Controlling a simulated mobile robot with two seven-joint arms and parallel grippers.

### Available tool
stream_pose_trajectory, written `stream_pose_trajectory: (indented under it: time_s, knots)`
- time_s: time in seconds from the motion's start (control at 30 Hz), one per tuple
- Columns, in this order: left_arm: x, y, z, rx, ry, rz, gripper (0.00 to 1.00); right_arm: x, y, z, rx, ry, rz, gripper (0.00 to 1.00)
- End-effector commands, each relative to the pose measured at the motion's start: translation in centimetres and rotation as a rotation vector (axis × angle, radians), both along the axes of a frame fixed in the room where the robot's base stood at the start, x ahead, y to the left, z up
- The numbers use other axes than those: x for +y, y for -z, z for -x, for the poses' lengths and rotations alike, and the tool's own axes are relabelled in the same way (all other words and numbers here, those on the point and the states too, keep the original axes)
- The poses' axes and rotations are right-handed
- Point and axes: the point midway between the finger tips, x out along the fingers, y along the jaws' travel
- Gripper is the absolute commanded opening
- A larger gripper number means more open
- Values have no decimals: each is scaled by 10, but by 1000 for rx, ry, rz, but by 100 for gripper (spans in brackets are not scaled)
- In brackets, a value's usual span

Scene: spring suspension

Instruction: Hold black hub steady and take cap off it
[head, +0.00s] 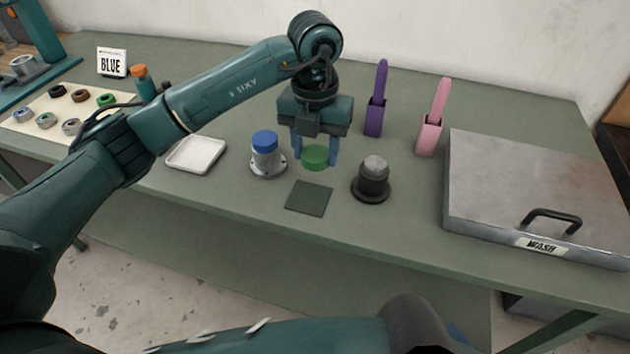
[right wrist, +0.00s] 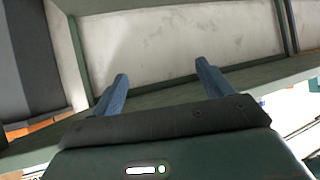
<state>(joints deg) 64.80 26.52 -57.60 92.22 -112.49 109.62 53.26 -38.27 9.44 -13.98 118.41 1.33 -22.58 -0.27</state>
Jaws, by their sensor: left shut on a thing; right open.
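The black hub (head: 372,186) stands upright on the table in the head view, with a bare grey top and no cap on it. My left gripper (head: 315,160) points down, shut on a green cap (head: 315,157). The cap is to the left of the black hub and apart from it; its exact height above the table is hard to tell. A silver hub (head: 267,165) with a blue cap (head: 265,141) stands left of the gripper. My right gripper (right wrist: 163,84) is open and empty in the right wrist view, away from the hubs.
A dark square mat (head: 309,198) lies in front, between the hubs. A white tray (head: 196,153) is to the left. Purple (head: 375,115) and pink (head: 430,133) holders stand behind. A metal WASH box (head: 535,190) fills the right. A BLUE sign (head: 112,63) stands back left.

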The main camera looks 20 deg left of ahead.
Motion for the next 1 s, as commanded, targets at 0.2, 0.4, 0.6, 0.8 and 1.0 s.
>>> stream_pose_trajectory:
  time_s: [0.2,0.4,0.6,0.8,1.0]
  knots:
    - [14,23,4,0,-4,-9,20,-3,-2,0,9,5,7,79]
    - [13,56,3,-3,-4,-8,20,-4,-3,1,16,10,10,79]
    - [13,71,3,-3,-5,-8,20,-5,-3,1,20,12,12,79]
    - [13,98,3,-3,-5,-9,20,-6,-4,2,25,16,14,79]
    - [12,100,2,-6,-4,-8,20,-7,-3,2,24,16,16,79]
